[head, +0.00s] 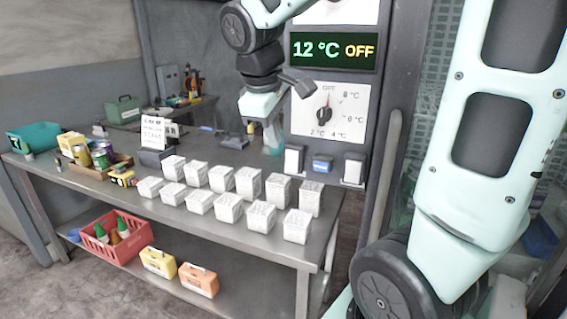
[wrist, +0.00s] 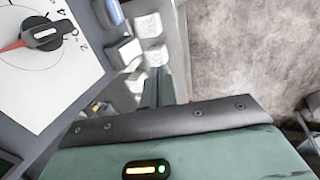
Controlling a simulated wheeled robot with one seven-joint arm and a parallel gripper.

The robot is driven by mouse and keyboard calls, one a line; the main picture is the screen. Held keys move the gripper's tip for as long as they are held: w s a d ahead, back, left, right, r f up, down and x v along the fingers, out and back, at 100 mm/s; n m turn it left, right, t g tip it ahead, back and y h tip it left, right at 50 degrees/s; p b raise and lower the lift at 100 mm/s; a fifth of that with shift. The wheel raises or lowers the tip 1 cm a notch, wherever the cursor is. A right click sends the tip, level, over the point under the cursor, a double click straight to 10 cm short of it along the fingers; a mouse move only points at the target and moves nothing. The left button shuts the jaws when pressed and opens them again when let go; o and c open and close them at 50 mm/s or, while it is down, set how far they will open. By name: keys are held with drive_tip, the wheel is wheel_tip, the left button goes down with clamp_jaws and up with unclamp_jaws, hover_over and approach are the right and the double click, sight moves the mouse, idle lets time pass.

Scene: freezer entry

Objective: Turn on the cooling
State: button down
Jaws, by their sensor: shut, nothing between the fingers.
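The cooling dial (head: 324,115) is a dark knob on a white wall panel (head: 350,98) marked OFF, 2, 4, 6 and 8 °C. Its red pointer is turned up to OFF. The display (head: 333,50) above reads "12 °C OFF". My gripper (head: 302,84) is shut and empty, just above and left of the dial in the head view, apart from it. In the wrist view the dial (wrist: 45,37) shows at the upper left, with its red tip pointing left.
A steel table (head: 225,228) below the panel carries rows of white boxes (head: 262,216), cans and a teal bin (head: 33,136). White holders (head: 354,170) and a blue one (head: 322,164) sit under the panel. A red crate (head: 110,241) is on the lower shelf. The space before the dial looks clear.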

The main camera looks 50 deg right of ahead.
sight(286, 164)
drive_tip(key=x, duration=0.3)
drive_tip(key=d+p+x, duration=0.1)
drive_tip(key=x, duration=0.3)
drive_tip(key=d+r+p+x, duration=0.1)
drive_tip(key=x, duration=0.3)
drive_tip(key=shift+w+d+f, duration=0.15)
drive_tip(key=shift+w+d, duration=0.05)
drive_tip(key=shift+w, duration=0.2)
drive_tip(key=shift+w+d+f+p, duration=0.2)
drive_tip(key=shift+d+p, duration=0.15)
drive_tip(key=shift+d, duration=0.15)
drive_tip(key=shift+w+d+h+b, duration=0.1)
drive_tip(key=shift+d+h+b, duration=0.15)
drive_tip(key=shift+b, duration=0.95)
